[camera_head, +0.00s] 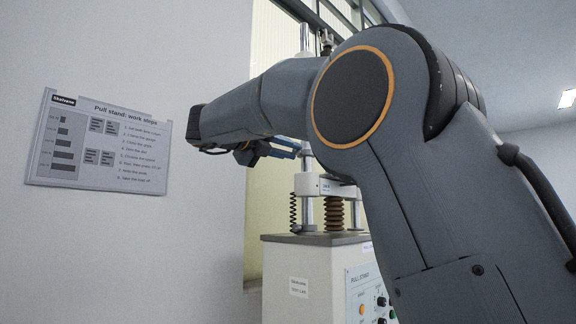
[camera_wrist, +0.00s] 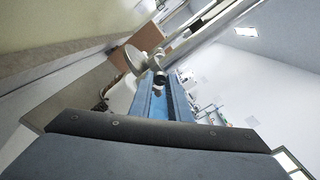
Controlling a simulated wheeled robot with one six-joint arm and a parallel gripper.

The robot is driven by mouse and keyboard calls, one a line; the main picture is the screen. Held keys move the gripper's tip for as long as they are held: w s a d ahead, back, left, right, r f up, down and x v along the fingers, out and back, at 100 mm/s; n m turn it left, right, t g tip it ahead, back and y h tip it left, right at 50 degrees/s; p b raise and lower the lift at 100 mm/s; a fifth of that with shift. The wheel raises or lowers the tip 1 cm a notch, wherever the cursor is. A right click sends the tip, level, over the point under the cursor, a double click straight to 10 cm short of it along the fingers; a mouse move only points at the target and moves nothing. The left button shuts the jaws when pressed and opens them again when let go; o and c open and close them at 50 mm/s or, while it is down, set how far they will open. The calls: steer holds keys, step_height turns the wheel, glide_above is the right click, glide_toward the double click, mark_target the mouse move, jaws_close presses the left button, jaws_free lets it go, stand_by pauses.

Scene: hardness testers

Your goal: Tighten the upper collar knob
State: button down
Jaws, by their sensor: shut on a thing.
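The pull stand (camera_head: 305,285) is a pale cabinet with a bright upright column (camera_head: 306,212). My gripper (camera_head: 298,150) reaches the column from the left, above the white crosshead. In the wrist view its blue fingers (camera_wrist: 166,88) are shut on a small dark knob (camera_wrist: 159,80) at their tips, which I take to be the upper collar knob. A pale round part (camera_wrist: 133,60) and the shiny column (camera_wrist: 205,38) lie just beyond it. In the head view the knob is too small and covered to make out, and my arm hides the stand's right side.
The white crosshead (camera_head: 337,188) sits below my gripper, with a rusty coil spring (camera_head: 334,214) and a thin dark coil (camera_head: 294,212) under it. A control panel (camera_head: 366,292) is on the cabinet's front. A work-steps sign (camera_head: 98,143) hangs on the left wall.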

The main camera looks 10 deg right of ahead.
steer(key=m+b, duration=0.4)
steer(key=shift+m+b, duration=0.4)
stand_by(0.4)
steer(key=c, duration=1.7)
jaws_free()
steer(key=shift+o, duration=0.2)
steer(key=v, duration=0.7)
steer(key=shift+s+a, duration=0.25)
steer(key=shift+a, duration=0.1)
steer(key=shift+r, duration=0.1)
